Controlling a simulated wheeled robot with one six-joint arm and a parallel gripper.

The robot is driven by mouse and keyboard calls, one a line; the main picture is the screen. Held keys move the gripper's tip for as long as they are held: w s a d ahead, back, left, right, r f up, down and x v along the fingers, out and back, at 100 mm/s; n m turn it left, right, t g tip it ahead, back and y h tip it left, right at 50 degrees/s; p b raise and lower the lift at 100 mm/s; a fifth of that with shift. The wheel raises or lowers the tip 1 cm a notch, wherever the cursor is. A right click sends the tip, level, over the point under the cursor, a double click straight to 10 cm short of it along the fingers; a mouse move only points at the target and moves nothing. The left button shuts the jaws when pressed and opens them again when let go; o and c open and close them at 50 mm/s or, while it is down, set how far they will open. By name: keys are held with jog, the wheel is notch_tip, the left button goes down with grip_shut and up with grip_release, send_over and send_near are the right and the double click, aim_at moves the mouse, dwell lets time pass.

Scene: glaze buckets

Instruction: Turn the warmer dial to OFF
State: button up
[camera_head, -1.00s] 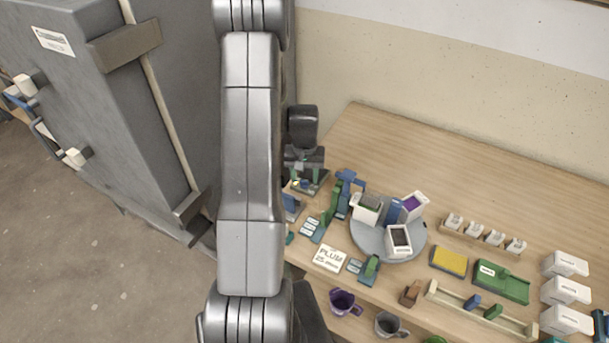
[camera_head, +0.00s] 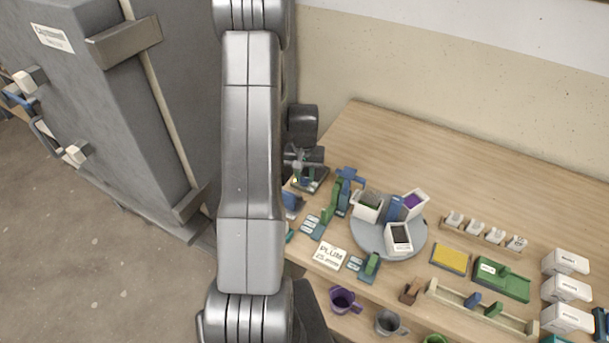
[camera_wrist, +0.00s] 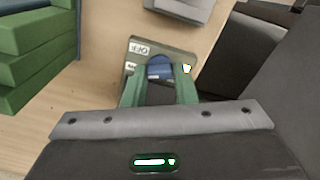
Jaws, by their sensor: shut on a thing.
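In the wrist view, the blue dial (camera_wrist: 159,68) sits on a grey-olive warmer plate (camera_wrist: 165,47) with white labels at its upper left. A small pale-yellow pointer or light (camera_wrist: 187,68) shows beside the right finger. In the head view, my gripper (camera_head: 302,168) is down at the table's left end, over the warmer plate (camera_head: 317,184); the dial is hidden there.
A grey cabinet (camera_head: 110,110) stands left of the table. Right of my gripper are blue and green stands, a grey turntable (camera_head: 370,241) with white buckets, and a PLUM card (camera_head: 330,255). Mugs (camera_head: 343,300) line the front edge. The table's back (camera_head: 400,135) is clear.

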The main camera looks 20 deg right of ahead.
aim_at(305, 177)
jog(key=m+b, duration=0.3)
jog(key=m, duration=0.1)
jog(key=shift+f+m+b, duration=0.1)
jog(key=shift+m+b, duration=0.2)
jog(key=m+b, duration=0.2)
jog(key=m, duration=0.2)
jog(key=shift+m, duration=0.3)
jog(key=shift+r, duration=0.2)
jog(key=o, duration=1)
notch_tip(305, 177, up, 14)
jog(key=shift+f+b, duration=0.15)
jog(key=shift+b, duration=0.35)
